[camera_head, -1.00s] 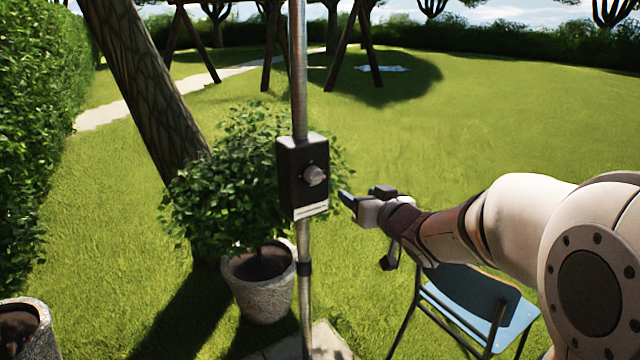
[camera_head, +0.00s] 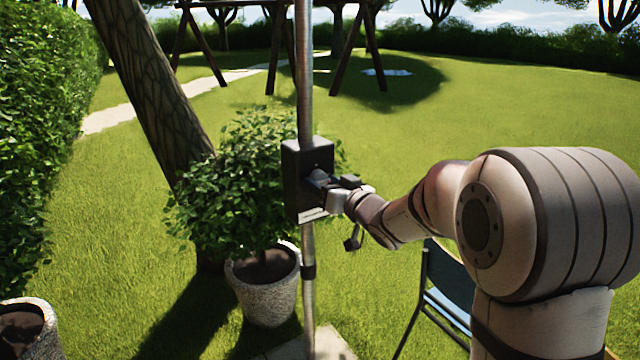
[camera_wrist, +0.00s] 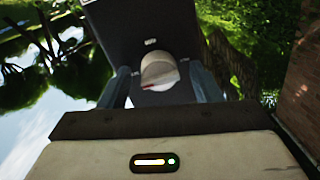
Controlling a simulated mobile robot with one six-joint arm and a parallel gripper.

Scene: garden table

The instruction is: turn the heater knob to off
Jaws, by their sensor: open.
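The heater's black control box (camera_head: 296,178) is fixed on a metal pole in the head view. Its light grey round knob (camera_wrist: 158,70) shows in the wrist view, with a small red mark near its lower left edge and small labels around it. My gripper (camera_head: 326,184) is at the face of the box, with its fingers at the knob. In the wrist view my gripper (camera_wrist: 162,86) is open, one finger on each side of the knob. I cannot tell whether the fingers touch it. In the head view the fingers mostly hide the knob.
The metal pole (camera_head: 305,80) runs up and down past the box. A potted bush (camera_head: 235,190) stands just behind and left of it. A blue chair (camera_head: 450,300) stands below my arm. Open lawn (camera_head: 500,120) lies behind.

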